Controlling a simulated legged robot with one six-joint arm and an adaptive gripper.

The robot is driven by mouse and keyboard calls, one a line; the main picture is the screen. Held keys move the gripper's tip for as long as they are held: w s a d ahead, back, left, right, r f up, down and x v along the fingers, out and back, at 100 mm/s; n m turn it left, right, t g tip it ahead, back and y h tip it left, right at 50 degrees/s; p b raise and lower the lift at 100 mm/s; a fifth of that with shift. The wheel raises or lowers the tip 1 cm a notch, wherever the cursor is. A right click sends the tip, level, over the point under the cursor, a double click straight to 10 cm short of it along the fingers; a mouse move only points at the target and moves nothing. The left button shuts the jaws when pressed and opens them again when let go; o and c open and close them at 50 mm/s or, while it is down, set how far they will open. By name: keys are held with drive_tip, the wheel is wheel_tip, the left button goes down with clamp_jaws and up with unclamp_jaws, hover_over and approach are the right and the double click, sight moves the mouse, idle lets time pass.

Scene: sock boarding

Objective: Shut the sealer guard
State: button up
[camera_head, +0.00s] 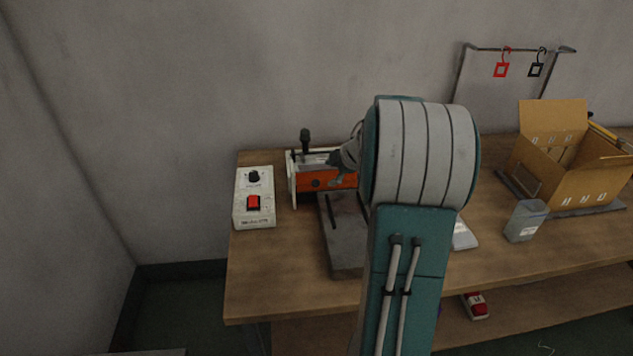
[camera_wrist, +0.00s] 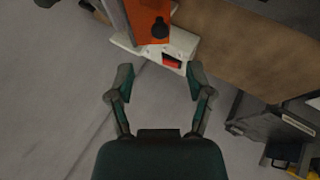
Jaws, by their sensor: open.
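The sealer (camera_head: 291,182) stands at the back left of the wooden table, with an orange panel (camera_head: 316,181) on its front and a black knob (camera_head: 305,137) sticking up. My arm hides its right side, and I cannot tell how far the guard stands open. In the wrist view the orange panel (camera_wrist: 148,15) shows at the top with a black knob (camera_wrist: 160,29). My gripper (camera_wrist: 159,76) is open and empty, its two fingers spread apart below the panel. In the head view it is mostly hidden behind my arm, close to the sealer.
A white control box (camera_head: 254,187) with a red switch stands left of the sealer; it also shows in the wrist view (camera_wrist: 181,42).

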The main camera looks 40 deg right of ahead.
sight(317, 182)
drive_tip(key=x, duration=0.7)
drive_tip(key=shift+w+f, duration=0.2)
drive_tip(key=shift+f, duration=0.1)
clamp_jaws()
